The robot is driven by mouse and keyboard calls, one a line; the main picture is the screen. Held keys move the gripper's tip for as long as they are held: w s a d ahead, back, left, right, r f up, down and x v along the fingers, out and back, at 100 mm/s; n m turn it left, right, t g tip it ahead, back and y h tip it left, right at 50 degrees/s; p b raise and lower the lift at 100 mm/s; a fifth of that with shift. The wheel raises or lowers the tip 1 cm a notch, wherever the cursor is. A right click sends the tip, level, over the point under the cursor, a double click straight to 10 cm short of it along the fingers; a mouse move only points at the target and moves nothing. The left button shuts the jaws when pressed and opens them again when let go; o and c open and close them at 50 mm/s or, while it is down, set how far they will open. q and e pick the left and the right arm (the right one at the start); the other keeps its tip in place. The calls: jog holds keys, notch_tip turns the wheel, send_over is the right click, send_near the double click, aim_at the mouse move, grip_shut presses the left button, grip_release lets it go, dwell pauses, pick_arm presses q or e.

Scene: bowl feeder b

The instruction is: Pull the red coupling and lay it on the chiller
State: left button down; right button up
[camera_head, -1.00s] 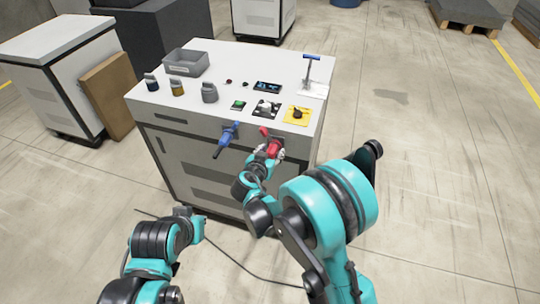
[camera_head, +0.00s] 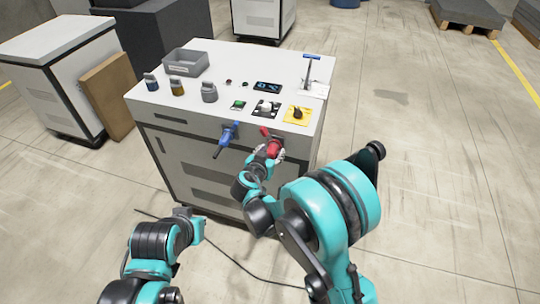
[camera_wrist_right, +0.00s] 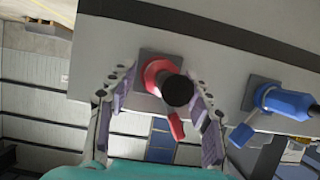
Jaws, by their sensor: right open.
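The red coupling (camera_head: 273,146) sits in its socket on the front face of the chiller (camera_head: 228,68), a white-topped grey cabinet. In the right wrist view the red coupling (camera_wrist_right: 163,83) points at the camera with its dark round end, and its red lever hangs down to the right. My right gripper (camera_head: 268,153) is at the red coupling. Its two fingers stand open on either side of the coupling in the right wrist view (camera_wrist_right: 160,110), with gaps showing. My left arm shows at the lower left of the head view; its gripper fingers cannot be made out.
A blue coupling (camera_head: 226,138) sits left of the red one, near a finger in the wrist view (camera_wrist_right: 285,103). On the chiller top are a grey bin (camera_head: 187,62), several weights, a yellow switch plate (camera_head: 297,115) and a blue-handled stand (camera_head: 309,72). A cable lies on the floor.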

grip_shut()
jog(key=shift+s+a, duration=0.3)
jog(key=shift+s, duration=0.65)
jog(key=shift+s+a, duration=0.3)
jog(key=shift+s, duration=0.6)
jog(key=shift+s+a, duration=0.3)
jog(key=shift+s, duration=0.65)
